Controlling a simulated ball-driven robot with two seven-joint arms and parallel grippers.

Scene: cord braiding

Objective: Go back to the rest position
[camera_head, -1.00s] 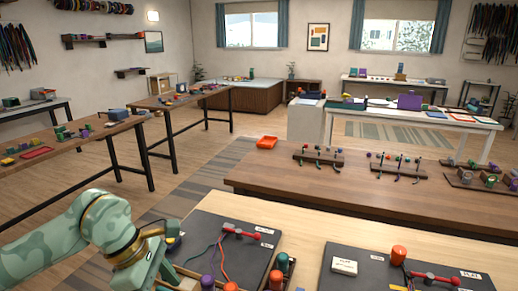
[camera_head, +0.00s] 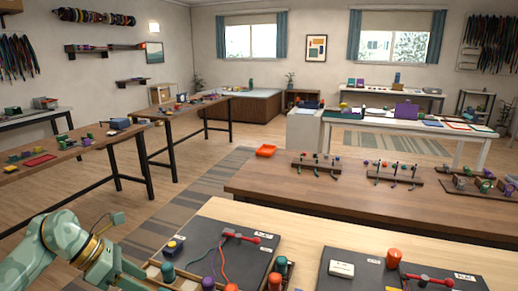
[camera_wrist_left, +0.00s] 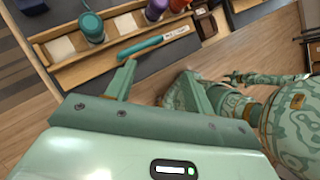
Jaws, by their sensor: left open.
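My left arm comes in at the lower left of the head view, its gripper (camera_head: 128,270) low beside the left end of the worktable. In the left wrist view the gripper (camera_wrist_left: 158,68) has its two fingers apart with nothing between them. The fingers are over or beside the near edge of a wooden tray (camera_wrist_left: 75,78), with floor showing below. My right gripper is not in view.
A brown table (camera_head: 300,190) stands beyond. Floor is open to the left.

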